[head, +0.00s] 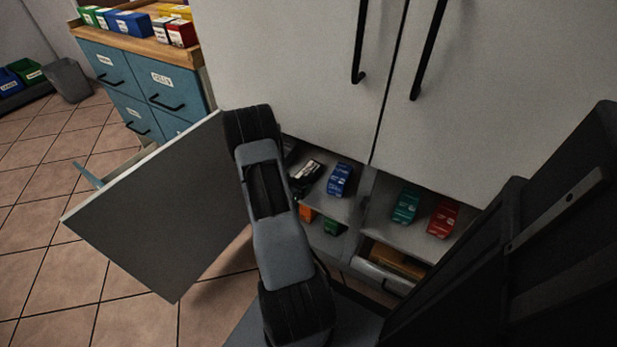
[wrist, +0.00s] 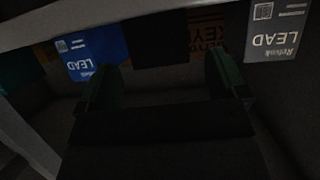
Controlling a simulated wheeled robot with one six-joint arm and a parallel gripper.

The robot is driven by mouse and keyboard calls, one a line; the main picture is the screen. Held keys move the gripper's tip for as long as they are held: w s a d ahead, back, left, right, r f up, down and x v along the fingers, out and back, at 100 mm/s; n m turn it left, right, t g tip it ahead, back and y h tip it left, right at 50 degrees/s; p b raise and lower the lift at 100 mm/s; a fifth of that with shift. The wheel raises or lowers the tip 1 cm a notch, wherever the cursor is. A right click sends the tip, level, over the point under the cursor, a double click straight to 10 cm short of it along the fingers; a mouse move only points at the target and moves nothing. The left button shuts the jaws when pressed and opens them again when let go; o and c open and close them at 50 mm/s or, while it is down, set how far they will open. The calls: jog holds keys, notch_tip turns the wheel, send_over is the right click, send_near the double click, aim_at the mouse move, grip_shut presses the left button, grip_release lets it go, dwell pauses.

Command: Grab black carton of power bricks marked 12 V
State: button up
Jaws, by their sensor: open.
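In the wrist view my gripper (wrist: 160,65) is open, with one finger on each side of a plain black block (wrist: 160,51). The block sits a little beyond the fingertips, and no label can be read on it. I cannot tell whether it is the black 12 V carton. In the head view a black carton with a white label (head: 307,171) lies on the upper shelf of the low cabinet, just right of my arm. Its print is too small to read.
In the head view a blue carton (head: 340,180) lies right of the black one. An open door (head: 165,205) stands left of my arm.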

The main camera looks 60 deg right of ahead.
aim_at(303, 179)
jog(key=b+x, duration=0.2)
jog(key=x, duration=0.2)
jog(key=shift+f, duration=0.25)
jog(key=shift+d, duration=0.55)
jog(key=c, duration=1.2)
